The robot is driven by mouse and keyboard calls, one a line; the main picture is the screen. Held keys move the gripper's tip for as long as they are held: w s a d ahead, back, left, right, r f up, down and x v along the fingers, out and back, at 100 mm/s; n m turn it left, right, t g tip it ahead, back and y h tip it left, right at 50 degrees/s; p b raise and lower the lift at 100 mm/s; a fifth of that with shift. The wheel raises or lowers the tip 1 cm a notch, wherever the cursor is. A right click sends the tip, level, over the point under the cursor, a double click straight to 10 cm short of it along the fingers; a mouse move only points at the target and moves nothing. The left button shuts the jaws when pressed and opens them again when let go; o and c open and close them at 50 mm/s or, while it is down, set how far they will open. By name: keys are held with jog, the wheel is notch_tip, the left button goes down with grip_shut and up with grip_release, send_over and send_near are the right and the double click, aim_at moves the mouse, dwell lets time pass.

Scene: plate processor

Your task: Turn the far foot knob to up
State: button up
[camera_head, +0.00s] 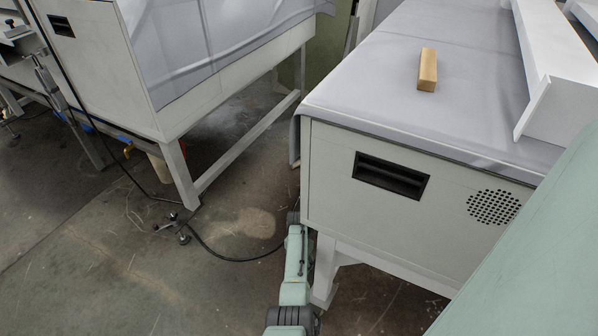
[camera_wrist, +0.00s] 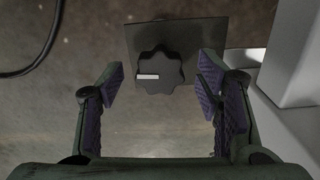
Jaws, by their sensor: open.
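A black lobed foot knob (camera_wrist: 165,70) shows in the wrist view, in front of a dark square plate (camera_wrist: 205,35). A white marker bar on its face lies level and reaches toward the left of the picture. My gripper (camera_wrist: 161,76) is open, with one purple-padded finger on either side of the knob. Gaps show between the pads and the knob, and I cannot tell how deep the fingers reach around it. In the head view my arm reaches down beside the right-hand machine (camera_head: 335,215); the knob cannot be made out there.
In the wrist view a pale machine leg (camera_wrist: 295,55) stands close on the right, and a dark cable (camera_wrist: 38,62) lies at the upper left. In the head view another machine (camera_head: 100,60) stands at the left, with open floor (camera_head: 110,260) between. A wooden block (camera_head: 427,70) lies on the right-hand machine's cover.

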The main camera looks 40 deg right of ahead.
jog(key=shift+r, duration=0.15)
jog(key=shift+r, duration=3.6)
